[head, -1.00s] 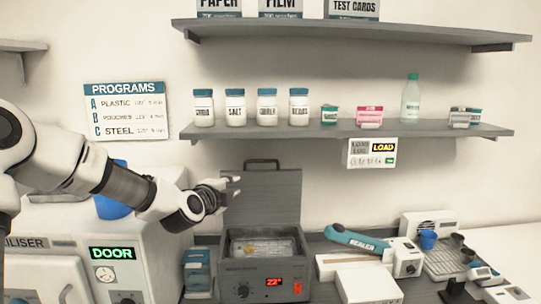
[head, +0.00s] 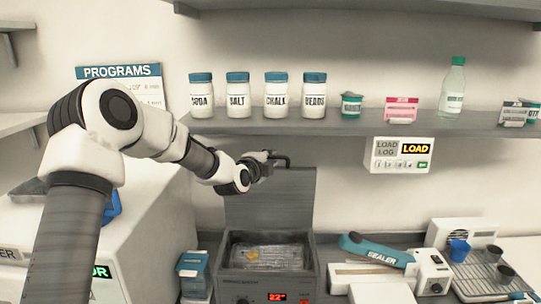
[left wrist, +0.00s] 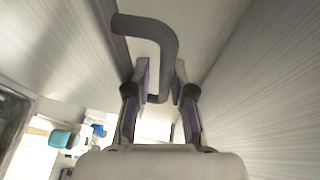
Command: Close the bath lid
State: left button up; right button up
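The bath (head: 226,284) stands on the counter with its grey lid (head: 270,200) raised upright at the back. A dark handle (head: 284,158) sticks out at the lid's top edge. My left gripper (head: 268,156) is at the handle's left part. In the left wrist view the bent handle (left wrist: 165,45) reaches between the two fingers of my left gripper (left wrist: 162,75). The fingers stand apart on either side of it, and I cannot tell whether they touch it. The bath's interior shows something pale inside. My right gripper is not in view.
A shelf (head: 350,122) with jars and a bottle runs above the lid. A white load-log box (head: 399,155) hangs below it at the right. A sealer (head: 375,250) is right of the bath, and a white steriliser (head: 130,240) is left.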

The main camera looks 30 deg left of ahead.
pick_arm(q)
jog(key=shift+w+f, duration=0.1)
jog(key=shift+w, duration=0.15)
jog(key=shift+s, duration=0.15)
jog(key=shift+s+d+r, duration=0.1)
jog(key=shift+s+r, duration=0.3)
jog(key=shift+s, duration=0.1)
grip_shut()
jog(key=shift+w+f, duration=0.2)
jog(key=shift+s+b, duration=0.25)
jog(key=shift+b, duration=0.15)
